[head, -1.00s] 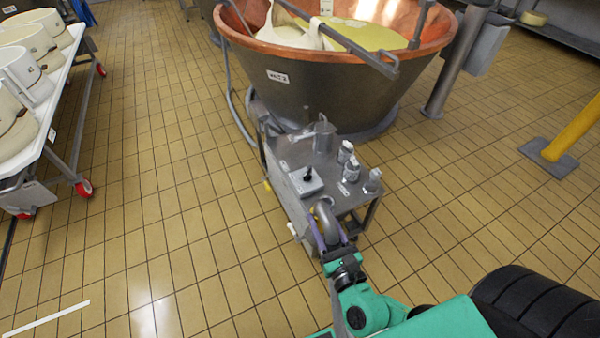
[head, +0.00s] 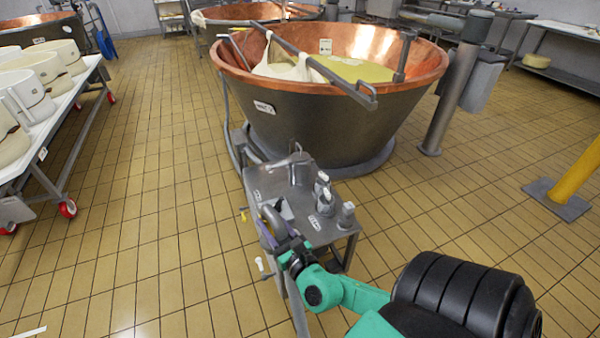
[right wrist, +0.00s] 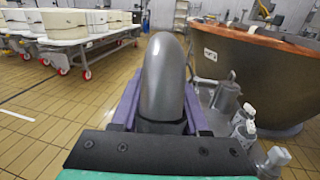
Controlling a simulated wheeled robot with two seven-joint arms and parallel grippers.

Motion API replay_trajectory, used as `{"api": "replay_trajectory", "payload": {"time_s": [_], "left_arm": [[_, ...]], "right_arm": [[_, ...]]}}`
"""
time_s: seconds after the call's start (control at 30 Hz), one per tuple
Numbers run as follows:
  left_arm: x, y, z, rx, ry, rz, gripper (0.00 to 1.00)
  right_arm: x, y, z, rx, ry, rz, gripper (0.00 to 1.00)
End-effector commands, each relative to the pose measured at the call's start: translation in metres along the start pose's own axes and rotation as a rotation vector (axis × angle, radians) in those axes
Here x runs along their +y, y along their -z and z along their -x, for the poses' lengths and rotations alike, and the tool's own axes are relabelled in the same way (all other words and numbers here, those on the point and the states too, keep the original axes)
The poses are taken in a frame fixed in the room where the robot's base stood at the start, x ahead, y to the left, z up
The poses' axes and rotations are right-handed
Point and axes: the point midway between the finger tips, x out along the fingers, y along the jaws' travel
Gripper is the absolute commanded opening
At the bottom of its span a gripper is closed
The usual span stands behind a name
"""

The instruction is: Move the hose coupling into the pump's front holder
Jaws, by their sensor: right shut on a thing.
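The hose coupling, a grey curved metal elbow (head: 270,215), is held upright in my right gripper (head: 274,234). In the right wrist view the coupling (right wrist: 163,75) stands between the two purple fingers, its bend uppermost. The pump (head: 262,179) is a grey metal cart in front of a copper vat. The coupling appears over the cart's near left part and covers part of the control box there. The front holder cannot be made out; my arm and the coupling block much of the cart's front. My left gripper is not in view.
The copper vat (head: 330,110) is close behind. A white table with tubs (head: 75,95) is at the left. A yellow post (head: 577,170) is at the right. The tiled floor left of the cart is clear.

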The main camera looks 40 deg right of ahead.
Motion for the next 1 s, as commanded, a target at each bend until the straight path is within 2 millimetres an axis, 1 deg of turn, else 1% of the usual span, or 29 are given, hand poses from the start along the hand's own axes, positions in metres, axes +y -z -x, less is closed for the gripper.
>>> {"api": "replay_trajectory", "payload": {"time_s": [0.03,0.07,0.1,0.2,0.3,0.33,0.4,0.5,0.57,0.9,1.0], "left_arm": [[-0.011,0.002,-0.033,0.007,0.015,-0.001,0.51],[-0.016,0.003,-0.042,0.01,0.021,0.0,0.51],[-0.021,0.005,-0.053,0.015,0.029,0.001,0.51],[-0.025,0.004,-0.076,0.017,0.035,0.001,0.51],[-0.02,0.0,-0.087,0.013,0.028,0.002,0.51],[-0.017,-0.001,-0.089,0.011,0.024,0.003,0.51],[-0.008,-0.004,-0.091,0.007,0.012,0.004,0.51],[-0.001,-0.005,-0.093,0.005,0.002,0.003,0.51],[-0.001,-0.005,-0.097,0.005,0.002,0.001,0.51],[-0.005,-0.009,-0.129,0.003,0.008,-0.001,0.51],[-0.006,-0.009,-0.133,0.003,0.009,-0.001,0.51]], "right_arm": [[-0.019,0.025,-0.016,-0.012,0.036,0.001,0.0],[-0.031,0.031,-0.025,-0.013,0.057,0.0,0.0],[-0.048,0.037,-0.036,-0.015,0.084,-0.001,0.0],[-0.083,0.046,-0.057,-0.018,0.141,-0.001,0.0],[-0.105,0.048,-0.068,-0.017,0.176,0.0,0.0],[-0.11,0.048,-0.069,-0.018,0.183,0.001,0.0],[-0.115,0.046,-0.072,-0.018,0.19,0.001,0.0],[-0.117,0.048,-0.072,-0.016,0.192,0.002,0.0],[-0.116,0.052,-0.072,-0.016,0.192,0.002,0.0],[-0.116,0.088,-0.071,-0.016,0.192,0.003,0.0],[-0.116,0.093,-0.071,-0.016,0.191,0.004,0.0]]}}
